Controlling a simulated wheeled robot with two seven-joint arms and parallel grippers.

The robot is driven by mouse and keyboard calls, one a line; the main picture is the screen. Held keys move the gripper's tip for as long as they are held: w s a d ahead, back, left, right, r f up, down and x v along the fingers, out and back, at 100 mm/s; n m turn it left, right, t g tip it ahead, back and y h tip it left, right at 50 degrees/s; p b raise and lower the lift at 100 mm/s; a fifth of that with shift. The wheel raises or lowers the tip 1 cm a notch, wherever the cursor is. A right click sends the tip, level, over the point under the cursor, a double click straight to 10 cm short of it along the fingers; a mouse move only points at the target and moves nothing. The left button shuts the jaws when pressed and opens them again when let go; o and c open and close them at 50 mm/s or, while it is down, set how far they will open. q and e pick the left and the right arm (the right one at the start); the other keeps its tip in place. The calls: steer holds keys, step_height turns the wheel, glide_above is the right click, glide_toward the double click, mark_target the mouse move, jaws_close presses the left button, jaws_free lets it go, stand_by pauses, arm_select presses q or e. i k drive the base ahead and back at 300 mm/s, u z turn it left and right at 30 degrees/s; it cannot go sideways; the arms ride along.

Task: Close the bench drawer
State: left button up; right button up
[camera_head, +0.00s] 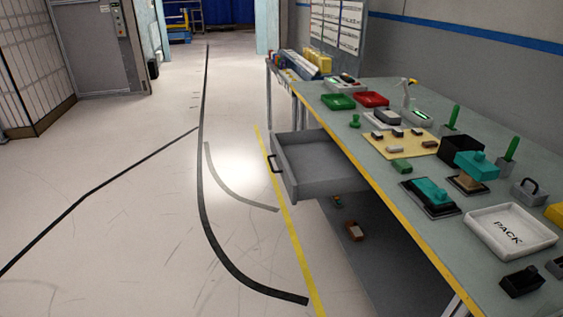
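The grey bench drawer (322,181) stands pulled out from under the left edge of the workbench (340,125), over the floor. Its tray looks empty. A dark handle (275,164) sits on its front face, which points left. The drawer's far end runs under the bench top and is hidden there. Neither of my grippers shows in the head view.
The bench top carries a green tray (338,101), a red tray (371,99), a white PACK tray (510,230) and several teal-topped parts. A lower shelf (365,260) holds small items. The floor (130,230) left of the drawer is clear.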

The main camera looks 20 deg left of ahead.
mark_target(311, 164)
steer(key=k, duration=0.5)
steer(key=u, duration=1.8)
steer(key=i, duration=1)
steer(key=z, duration=2)
steer(key=i, duration=1)
